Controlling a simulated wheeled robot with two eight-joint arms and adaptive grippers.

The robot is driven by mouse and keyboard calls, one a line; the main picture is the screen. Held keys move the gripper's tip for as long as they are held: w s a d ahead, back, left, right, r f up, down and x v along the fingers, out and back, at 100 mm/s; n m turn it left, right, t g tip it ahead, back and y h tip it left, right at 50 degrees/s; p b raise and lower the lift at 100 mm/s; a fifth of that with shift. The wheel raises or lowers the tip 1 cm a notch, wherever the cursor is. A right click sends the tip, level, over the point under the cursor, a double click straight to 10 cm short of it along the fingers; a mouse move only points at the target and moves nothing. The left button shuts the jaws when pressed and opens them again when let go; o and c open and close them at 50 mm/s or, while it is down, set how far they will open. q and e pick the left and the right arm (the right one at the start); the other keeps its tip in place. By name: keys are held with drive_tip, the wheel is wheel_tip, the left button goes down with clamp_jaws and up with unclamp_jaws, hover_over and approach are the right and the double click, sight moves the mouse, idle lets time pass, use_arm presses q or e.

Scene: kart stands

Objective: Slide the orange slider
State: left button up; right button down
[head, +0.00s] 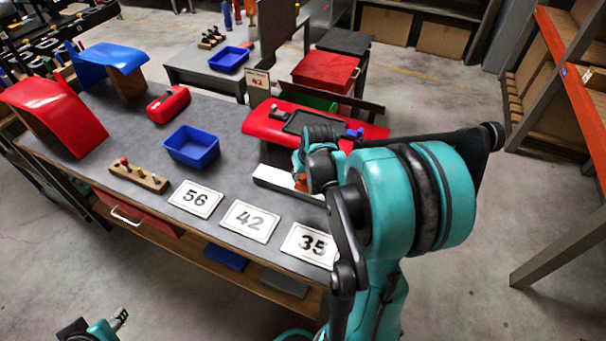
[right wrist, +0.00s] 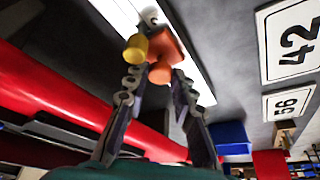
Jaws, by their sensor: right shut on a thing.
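The orange slider (right wrist: 172,46) sits on a white rail (right wrist: 122,14) in the right wrist view, with a rounded orange knob facing my gripper. My right gripper (right wrist: 160,76) has its fingers closed around that knob. A yellow cylinder (right wrist: 135,46) is beside the slider at the left fingertip. In the head view a bit of the slider (head: 301,183) shows by the white rail (head: 270,178), mostly hidden by my right gripper (head: 303,178). My left gripper (head: 120,317) is small at the bottom left, away from the table; its opening is unclear.
Number cards 56 (head: 196,198), 42 (head: 249,221) and 35 (head: 310,244) lie along the table's front edge. A blue bin (head: 192,147), a wooden peg block (head: 138,176) and a red case (head: 168,104) are to the left. A red panel (head: 262,122) is behind the rail.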

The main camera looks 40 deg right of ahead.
drive_tip(key=w+a, duration=0.2)
drive_tip(key=w, duration=0.2)
drive_tip(key=w+a, duration=0.2)
drive_tip(key=w, duration=0.2)
drive_tip(key=w+a, duration=0.2)
drive_tip(key=w, duration=0.1)
drive_tip(key=shift+w, duration=0.4)
drive_tip(key=c, duration=1.6)
unclamp_jaws()
drive_tip(key=o, duration=0.3)
drive_tip(key=shift+w+a, duration=0.1)
drive_tip(key=shift+w, duration=0.05)
drive_tip(key=v, duration=1.2)
